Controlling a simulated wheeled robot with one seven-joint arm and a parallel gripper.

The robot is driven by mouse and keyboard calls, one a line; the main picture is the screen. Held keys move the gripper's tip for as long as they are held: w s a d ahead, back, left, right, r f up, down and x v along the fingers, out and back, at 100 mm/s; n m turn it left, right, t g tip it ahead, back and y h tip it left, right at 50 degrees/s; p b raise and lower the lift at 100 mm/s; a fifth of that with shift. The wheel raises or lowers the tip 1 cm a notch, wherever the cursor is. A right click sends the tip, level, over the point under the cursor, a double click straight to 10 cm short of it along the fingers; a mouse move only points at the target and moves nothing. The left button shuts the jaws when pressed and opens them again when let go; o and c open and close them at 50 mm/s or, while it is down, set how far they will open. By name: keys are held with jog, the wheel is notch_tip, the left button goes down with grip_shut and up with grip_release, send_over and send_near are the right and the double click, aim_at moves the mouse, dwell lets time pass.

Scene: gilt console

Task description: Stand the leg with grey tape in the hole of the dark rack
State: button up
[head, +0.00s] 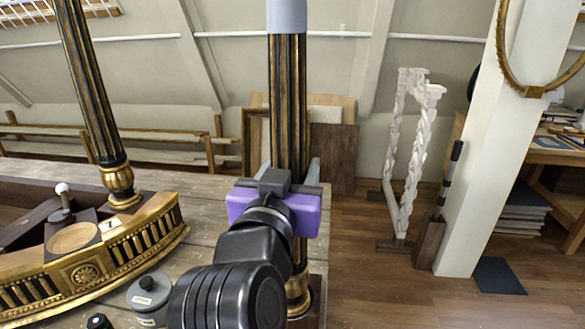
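The leg with grey tape (287,75) is dark and fluted with gilt ridges. It stands upright in the middle of the head view, its grey tape (286,16) at the top edge. My gripper (289,168) has a finger on each side of the leg's shaft, with no gap showing, and looks shut on it. My gripper and arm hide the leg's lower shaft. Its gilt lower end (299,283) shows to the right of my arm. A dark piece, perhaps the dark rack (317,302), shows beside that end. I cannot see a hole or whether the leg is in one.
Another fluted leg (90,85) stands at the left by a gilt curved apron (125,240) on the workbench (215,205). A mallet (62,195) and a grey lidded jar (149,298) are near. A white carved frame (405,150) and a pillar (490,140) stand at right.

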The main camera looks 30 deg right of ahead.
jog(key=o, duration=0.5)
jog(key=b+v, duration=0.1)
jog(key=v, duration=0.7)
